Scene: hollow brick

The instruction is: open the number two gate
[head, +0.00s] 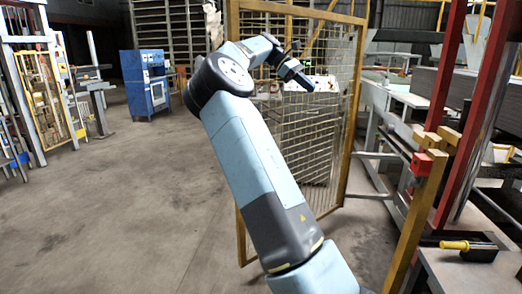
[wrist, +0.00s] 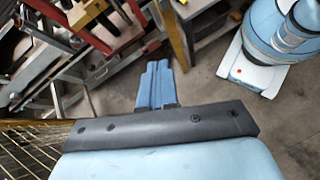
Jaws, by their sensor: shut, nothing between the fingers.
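A yellow-framed wire mesh gate (head: 318,145) stands in the middle of the head view, behind my arm. Its mesh also shows at the lower left of the wrist view (wrist: 35,155). I see no number on it. A gap lies between its right edge and a yellow post (head: 418,215) at the right, which carries a red block (head: 420,164). My gripper (head: 307,86) is raised in front of the mesh in the head view; I cannot tell whether it touches. In the wrist view its fingers (wrist: 157,68) are together and empty.
Red uprights (head: 483,120) and benches crowd the right side. A yellow handle (head: 455,245) lies at the lower right. Another yellow mesh panel (head: 45,95) and a blue cabinet (head: 145,85) stand at the left. The concrete floor (head: 110,215) at the left is clear.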

